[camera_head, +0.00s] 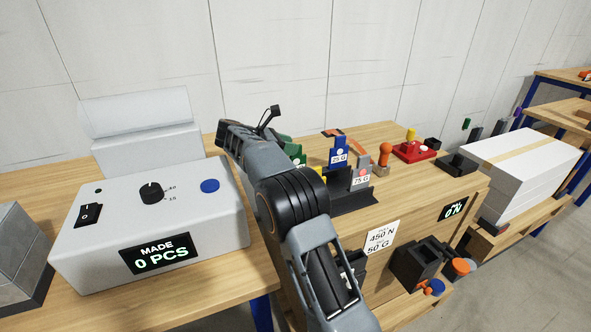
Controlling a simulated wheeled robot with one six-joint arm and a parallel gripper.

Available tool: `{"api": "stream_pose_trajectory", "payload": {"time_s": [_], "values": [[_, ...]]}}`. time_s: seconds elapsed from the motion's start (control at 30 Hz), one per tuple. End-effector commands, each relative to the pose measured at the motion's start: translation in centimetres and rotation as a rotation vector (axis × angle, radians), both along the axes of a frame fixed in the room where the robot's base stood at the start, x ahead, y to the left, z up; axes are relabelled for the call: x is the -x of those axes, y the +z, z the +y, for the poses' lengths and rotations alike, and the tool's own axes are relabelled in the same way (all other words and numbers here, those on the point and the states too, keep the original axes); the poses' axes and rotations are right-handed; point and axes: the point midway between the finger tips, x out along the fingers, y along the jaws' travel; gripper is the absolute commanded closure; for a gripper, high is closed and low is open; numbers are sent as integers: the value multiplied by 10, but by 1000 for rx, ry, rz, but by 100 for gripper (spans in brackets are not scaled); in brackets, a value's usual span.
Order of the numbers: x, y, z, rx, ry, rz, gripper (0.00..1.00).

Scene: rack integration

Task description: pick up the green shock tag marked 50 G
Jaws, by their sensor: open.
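A green piece (296,150), apparently the green shock tag, stands on the wooden bench behind my arm. My arm covers most of it, and its marking cannot be read. To its right stand a blue tag marked 25 G (338,152) and a grey tag marked 75 G (361,178), in a dark holder (352,201). A bit of yellow (319,173) shows beside them. My gripper's end (262,122) is up and left of the green piece. It is open; its fingertips are not clearly visible, and no held object shows.
A white machine reading MADE 0 PCS (150,230) stands left. Right of the tags are an orange-topped peg (384,154), a red block (414,151) and a white box (520,165). A card reading 450 N, 50 G (381,238) is on the bench front, beside dark bins (416,262).

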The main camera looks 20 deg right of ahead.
Motion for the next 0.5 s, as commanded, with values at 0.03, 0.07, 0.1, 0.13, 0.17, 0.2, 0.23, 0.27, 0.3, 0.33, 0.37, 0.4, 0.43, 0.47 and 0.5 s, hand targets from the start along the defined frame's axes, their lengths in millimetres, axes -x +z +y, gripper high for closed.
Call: {"api": "stream_pose_trajectory", "payload": {"time_s": [0.03, 0.07, 0.1, 0.13, 0.17, 0.2, 0.23, 0.27, 0.3, 0.33, 0.37, 0.4, 0.43, 0.47, 0.5], "values": [[0, -1, -3, 0, -1, 0, 57], [0, -2, -5, 1, -1, 1, 57], [0, -4, -9, 1, 0, 1, 57], [0, -5, -12, 1, 0, 1, 57], [0, -7, -16, 1, -1, 1, 57], [1, -9, -22, 0, -1, 2, 57], [1, -11, -25, 0, -1, 1, 57], [0, -12, -29, 0, 1, 2, 57], [1, -14, -34, 0, 0, 2, 57], [1, -16, -38, 0, 0, 2, 57], [0, -16, -40, 0, 1, 2, 57], [0, -17, -42, 0, 2, 1, 57], [0, -18, -43, 0, 3, 1, 57], [0, -18, -43, 0, 3, 1, 57], [0, -18, -43, 0, 4, 1, 57]]}}
